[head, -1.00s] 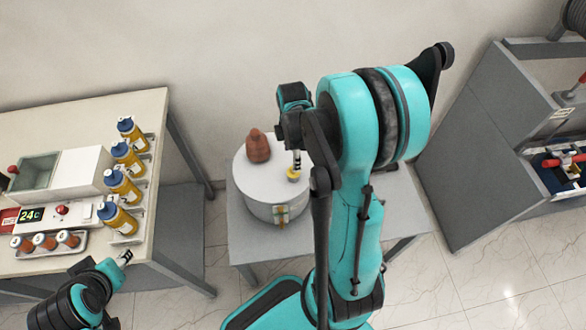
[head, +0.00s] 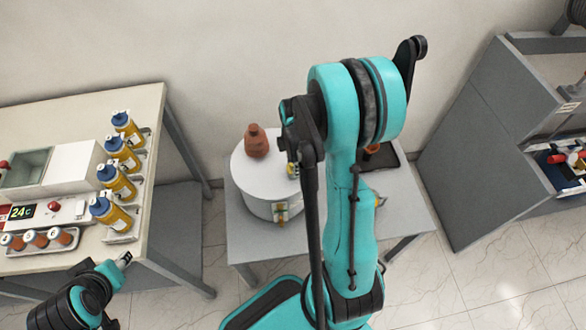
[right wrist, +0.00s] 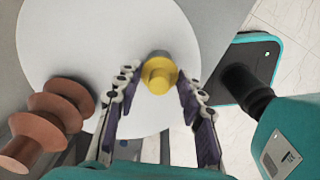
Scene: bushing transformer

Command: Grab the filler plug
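The yellow filler plug (right wrist: 159,74) sits on the white round top of the transformer (right wrist: 90,35). In the head view a small part of the plug (head: 292,170) shows at the right edge of the transformer top (head: 262,172), beside my right arm. My right gripper (right wrist: 158,84) is open, with one finger on each side of the plug; I see a gap on both sides and cannot tell any contact.
A brown ribbed bushing (head: 256,142) stands on the transformer top, left of the plug, and shows in the wrist view (right wrist: 52,120). A dark tray (head: 380,158) lies on the grey table (head: 405,205). A left table (head: 70,110) holds several blue-capped yellow bottles (head: 120,160).

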